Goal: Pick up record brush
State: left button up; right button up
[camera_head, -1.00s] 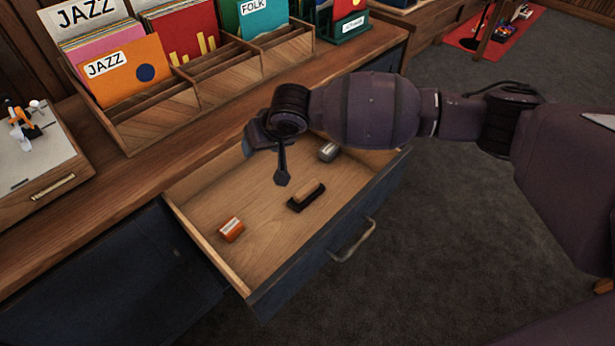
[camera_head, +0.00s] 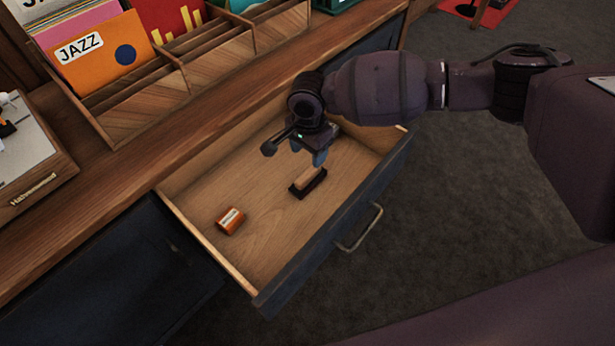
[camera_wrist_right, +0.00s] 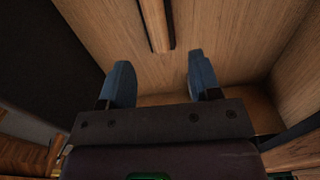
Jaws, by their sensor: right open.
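The record brush (camera_head: 308,182), a dark block with a tan wooden top, lies on the floor of the open drawer (camera_head: 262,203). In the right wrist view the brush (camera_wrist_right: 156,24) shows at the top, beyond the fingertips and between their lines. My right gripper (camera_head: 308,158) is above the drawer, just behind the brush, fingers pointing down. In the right wrist view its two blue fingers (camera_wrist_right: 160,75) are apart with nothing between them. My left gripper is not in view.
An orange cylinder (camera_head: 230,220) with a white label lies in the drawer at left. The drawer's front wall with its handle (camera_head: 360,228) stands on the near side. Wooden record bins (camera_head: 150,108) stand on the counter behind. The drawer floor around the brush is mostly clear.

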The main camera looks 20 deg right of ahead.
aim_at(310, 172)
notch_tip(310, 172, down, 3)
jog(key=shift+f+b, duration=0.1)
jog(key=shift+b, duration=0.25)
jog(key=shift+f, duration=0.2)
jog(key=f+b, duration=0.1)
jog(key=f, duration=0.1)
jog(key=f+b, duration=0.1)
jog(key=f, duration=0.1)
jog(key=shift+s+d+f, duration=0.1)
jog(key=shift+s+f, duration=0.05)
jog(key=shift+s, duration=0.05)
jog(key=shift+f, duration=0.3)
jog(key=shift+w, duration=0.1)
jog(key=shift+r, duration=0.1)
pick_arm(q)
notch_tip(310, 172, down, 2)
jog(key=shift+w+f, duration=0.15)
pick_arm(e)
jog(key=c, duration=1)
